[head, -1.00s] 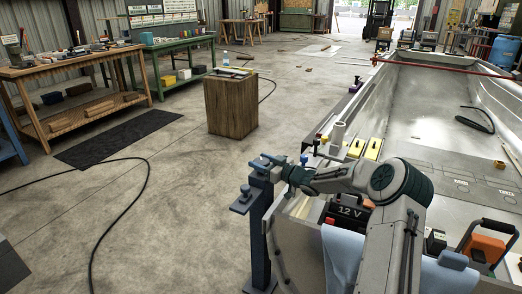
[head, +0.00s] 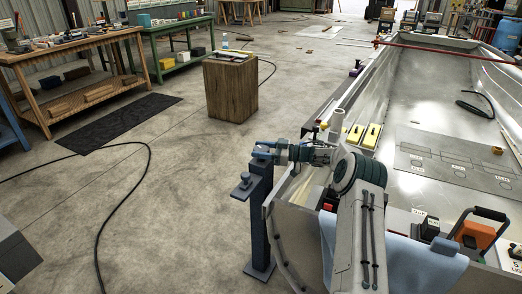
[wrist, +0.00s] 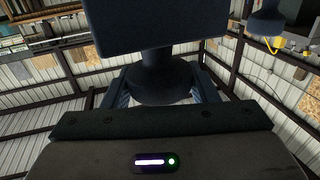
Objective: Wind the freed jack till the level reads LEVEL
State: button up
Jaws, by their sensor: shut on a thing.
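The jack appears to be the dark blue post (head: 258,215) on a flat foot, upright at the near left corner of the metal hull (head: 285,215). A small side plate (head: 241,187) sticks out left of it. My gripper (head: 265,149) is at the post's top end. In the wrist view my gripper (wrist: 163,92) is shut on a dark round knob (wrist: 160,78), with a wide dark block (wrist: 155,25) beyond it. The knob is mostly hidden by my gripper in the head view. I cannot make out a level or its reading.
A wooden block stand (head: 230,95) is on the open floor beyond the post. A black cable (head: 145,165) runs over the floor at left. Yellow cases (head: 371,136), a blue cloth (head: 410,265) and an orange-and-black tool (head: 474,234) are at the hull.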

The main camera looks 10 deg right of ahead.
jog(key=shift+r, duration=0.15)
jog(key=o, duration=1)
jog(key=shift+c, duration=0.2)
jog(key=shift+d, duration=0.1)
jog(key=v, duration=1.3)
jog(key=shift+d+p, duration=0.3)
